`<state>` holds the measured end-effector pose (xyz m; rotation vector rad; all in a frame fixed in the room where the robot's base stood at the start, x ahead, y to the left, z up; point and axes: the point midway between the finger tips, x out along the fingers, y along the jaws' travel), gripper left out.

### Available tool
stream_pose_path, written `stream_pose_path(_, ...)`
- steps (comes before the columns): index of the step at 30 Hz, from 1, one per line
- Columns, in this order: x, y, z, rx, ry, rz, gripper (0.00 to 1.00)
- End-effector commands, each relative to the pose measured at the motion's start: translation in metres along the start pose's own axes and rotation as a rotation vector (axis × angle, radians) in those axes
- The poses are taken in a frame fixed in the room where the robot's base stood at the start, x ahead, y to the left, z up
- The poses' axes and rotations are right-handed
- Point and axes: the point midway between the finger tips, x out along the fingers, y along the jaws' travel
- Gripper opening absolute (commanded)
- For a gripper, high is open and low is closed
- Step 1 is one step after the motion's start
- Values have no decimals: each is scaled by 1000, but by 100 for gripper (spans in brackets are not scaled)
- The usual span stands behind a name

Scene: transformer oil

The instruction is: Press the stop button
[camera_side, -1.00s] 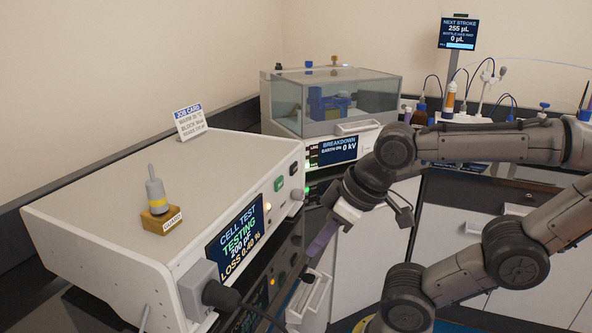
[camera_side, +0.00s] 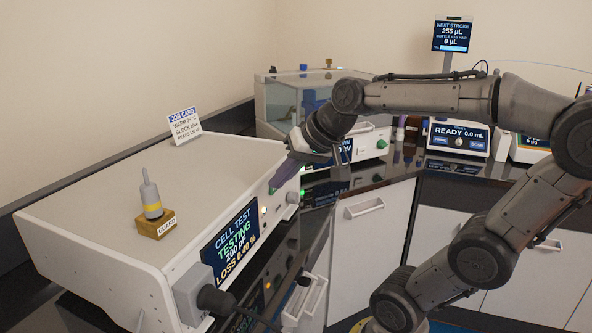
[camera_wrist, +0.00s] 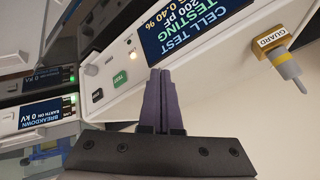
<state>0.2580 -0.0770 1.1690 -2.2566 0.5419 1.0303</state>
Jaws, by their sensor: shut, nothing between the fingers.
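The cell test unit (camera_side: 130,190) is a white box whose front screen (camera_side: 229,243) reads "TESTING". In the wrist view its panel carries a green button (camera_wrist: 120,77) and a dark button (camera_wrist: 97,95). No stop label is legible; the dark button may be the stop button. My gripper (camera_side: 275,187) is shut and empty, its purple fingers at the panel's upper right, hiding part of the buttons in the side view. In the wrist view the fingertips (camera_wrist: 160,72) are beside the green button, farther from the dark one. I cannot tell whether they touch the panel.
A guard plug (camera_side: 153,205) on a wooden block and a job card (camera_side: 184,127) stand on the unit's top. A knob (camera_side: 292,198) sticks out at the panel's right. A breakdown tester with a clear cover (camera_side: 280,100) stands behind. A dark plug (camera_side: 215,299) juts from the front.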

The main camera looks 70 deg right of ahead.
Motion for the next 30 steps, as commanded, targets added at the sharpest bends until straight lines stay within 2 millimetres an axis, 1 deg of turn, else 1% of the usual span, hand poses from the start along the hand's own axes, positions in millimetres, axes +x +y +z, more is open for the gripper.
stream_pose_path(1, 3, 11, -18, 78, 21, 26, 0)
stream_pose_path(3, 5, 26, -39, 169, 51, 54, 0)
stream_pose_path(5, 7, 41, -56, 245, 75, 79, 0)
stream_pose_path(6, 7, 52, -66, 292, 91, 97, 0)
stream_pose_path(8, 8, 70, -79, 357, 112, 124, 0)
stream_pose_path(9, 8, 82, -86, 396, 124, 141, 0)
stream_pose_path(12, 7, 111, -98, 475, 146, 183, 0)
stream_pose_path(15, 6, 135, -103, 531, 157, 219, 0)
stream_pose_path(19, 4, 153, -102, 574, 161, 247, 0)
stream_pose_path(23, 2, 159, -102, 588, 167, 256, 0)
stream_pose_path(30, 2, 158, -102, 587, 167, 256, 0)
